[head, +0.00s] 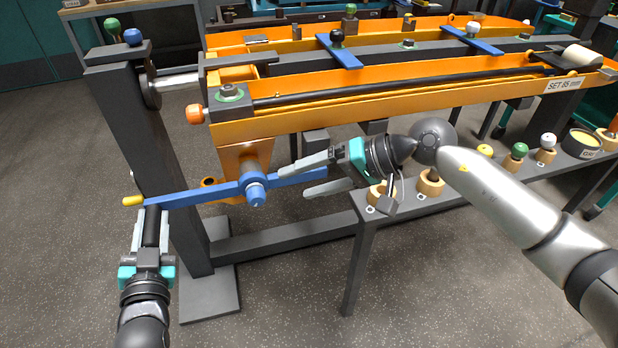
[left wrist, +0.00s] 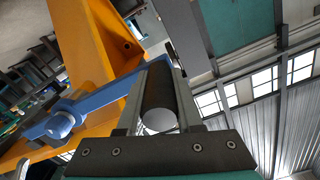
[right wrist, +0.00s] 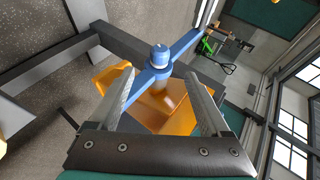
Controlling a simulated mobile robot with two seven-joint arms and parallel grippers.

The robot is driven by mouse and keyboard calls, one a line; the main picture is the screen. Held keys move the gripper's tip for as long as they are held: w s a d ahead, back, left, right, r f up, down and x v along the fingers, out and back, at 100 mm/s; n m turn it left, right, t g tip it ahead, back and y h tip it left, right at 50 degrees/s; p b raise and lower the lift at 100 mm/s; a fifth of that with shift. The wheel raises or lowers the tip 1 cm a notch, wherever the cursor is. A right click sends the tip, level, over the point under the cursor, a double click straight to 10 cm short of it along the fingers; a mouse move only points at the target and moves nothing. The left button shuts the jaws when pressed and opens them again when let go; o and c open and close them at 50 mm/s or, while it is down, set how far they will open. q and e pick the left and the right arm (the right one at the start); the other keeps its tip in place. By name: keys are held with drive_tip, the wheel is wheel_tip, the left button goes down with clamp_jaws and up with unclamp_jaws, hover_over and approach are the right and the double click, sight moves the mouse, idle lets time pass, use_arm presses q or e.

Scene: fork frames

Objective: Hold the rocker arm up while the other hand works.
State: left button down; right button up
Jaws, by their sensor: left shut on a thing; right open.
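The blue rocker arm (head: 215,194) sits on a blue pivot hub (head: 254,188) under the orange frame. It slopes slightly, its left end lower, with a yellow tip (head: 133,201) there. My left gripper (head: 152,212) points up at that end and is shut on a black cylindrical handle (head: 151,230) just below the bar. The handle also shows between the fingers in the left wrist view (left wrist: 161,105). My right gripper (head: 318,174) is open, with the bar's right end between or close to its fingertips. In the right wrist view the rocker arm (right wrist: 183,46) shows just beyond the fingers.
The orange frame (head: 400,90) stands on a dark post (head: 150,150) at left. A grey bench edge beside my right gripper carries wooden holders with a green knob (head: 519,150), a white knob (head: 547,141) and a black tin (head: 581,144). The floor in front is clear.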

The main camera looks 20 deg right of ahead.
drive_tip(key=v, duration=1.2)
drive_tip(key=shift+r, duration=0.1)
idle(0.4)
drive_tip(key=v, duration=1.2)
drive_tip(key=shift+w, duration=0.1)
idle(0.5)
drive_tip(key=v, duration=1.2)
drive_tip(key=shift+r, duration=0.15)
drive_tip(key=shift+a, duration=0.1)
use_arm(q)
drive_tip(key=shift+c, duration=2.4)
unclamp_jaws()
drive_tip(key=shift+s, duration=0.1)
